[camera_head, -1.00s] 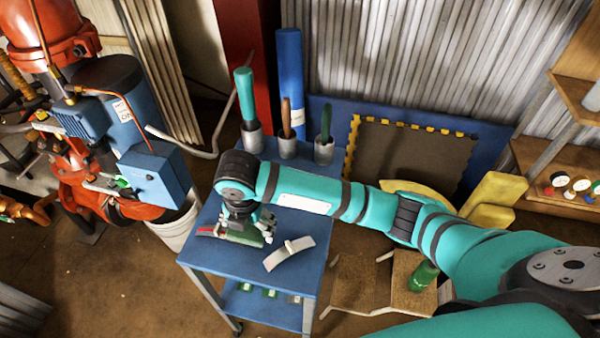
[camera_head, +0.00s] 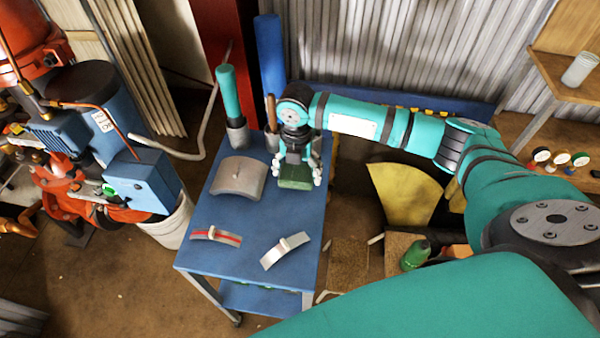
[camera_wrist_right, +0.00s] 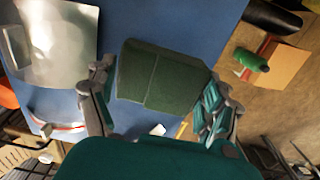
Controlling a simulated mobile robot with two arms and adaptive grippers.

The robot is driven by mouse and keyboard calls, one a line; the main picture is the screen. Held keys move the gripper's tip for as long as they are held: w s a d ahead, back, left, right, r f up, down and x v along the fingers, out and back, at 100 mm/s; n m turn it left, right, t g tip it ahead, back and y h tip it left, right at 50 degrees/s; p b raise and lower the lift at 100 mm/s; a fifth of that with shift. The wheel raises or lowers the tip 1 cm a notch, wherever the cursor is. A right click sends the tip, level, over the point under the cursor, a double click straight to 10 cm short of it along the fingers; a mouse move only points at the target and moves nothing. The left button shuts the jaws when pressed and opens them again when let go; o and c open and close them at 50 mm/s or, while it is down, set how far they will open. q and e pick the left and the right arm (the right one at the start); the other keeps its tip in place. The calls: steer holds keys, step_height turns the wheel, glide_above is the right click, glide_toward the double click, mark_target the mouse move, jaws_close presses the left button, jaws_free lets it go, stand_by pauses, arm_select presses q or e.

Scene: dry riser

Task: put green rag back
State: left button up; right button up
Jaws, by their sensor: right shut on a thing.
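The folded green rag (camera_head: 295,177) is held in my right gripper (camera_head: 298,168) over the right back part of the blue cart top (camera_head: 240,222). In the right wrist view the rag (camera_wrist_right: 165,75) sits between the two fingers of the gripper (camera_wrist_right: 160,100), which press on its sides. I cannot tell whether the rag touches the cart top. My left gripper is not in view.
A curved grey plate (camera_head: 237,178) lies left of the rag. A red-striped piece (camera_head: 216,235) and a pale strapped piece (camera_head: 286,250) lie nearer the front. The cart's middle is clear.

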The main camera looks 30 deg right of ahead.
mark_target(300, 176)
steer(key=shift+w+d, duration=0.15)
steer(key=shift+d, duration=0.4)
step_height(300, 176, down, 4)
steer(key=shift+r+p, duration=0.25)
steer(key=shift+p, duration=0.15)
steer(key=o, duration=0.9)
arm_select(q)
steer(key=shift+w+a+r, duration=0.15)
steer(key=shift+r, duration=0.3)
arm_select(e)
steer(key=shift+r, duration=0.1)
arm_select(q)
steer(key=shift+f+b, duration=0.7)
steer(key=shift+b, duration=0.05)
arm_select(e)
step_height(300, 176, up, 12)
steer(key=shift+f, duration=0.1)
